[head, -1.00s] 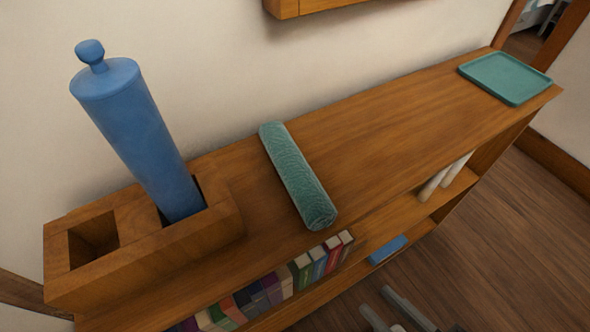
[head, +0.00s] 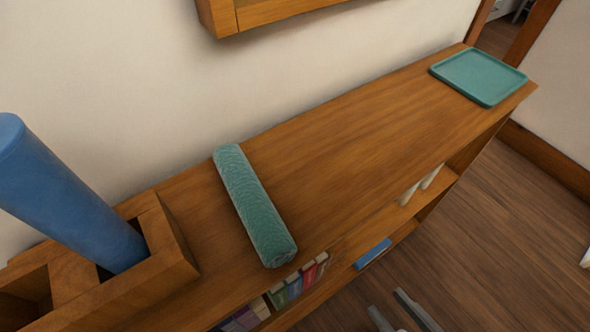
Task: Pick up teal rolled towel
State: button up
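The teal rolled towel (head: 254,207) lies on the wooden shelf top (head: 345,135), running from near the wall to the front edge. Nothing touches it. My gripper (head: 402,318) shows only in part at the bottom edge, as two grey fingers apart from each other with nothing visible between them. It is in front of the shelf, to the right of the towel and clear of it.
A wooden box (head: 170,240) with compartments stands left of the towel, a tall blue cylinder (head: 60,200) leaning in it. A teal tray (head: 480,76) sits at the far right end. Books (head: 290,286) line the shelf below. A cabinet (head: 265,12) hangs above. The shelf top between towel and tray is bare.

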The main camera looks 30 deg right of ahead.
aim_at(272, 240)
jog(key=j+z, duration=0.2)
jog(key=z, duration=0.3)
jog(key=k+j+z, duration=0.15)
jog(key=z, duration=0.3)
jog(key=k+j+z, duration=0.15)
jog(key=z, duration=0.35)
jog(key=k+j, duration=0.15)
jog(key=k, duration=0.15)
jog(key=k+j, duration=0.2)
jog(key=k, duration=0.05)
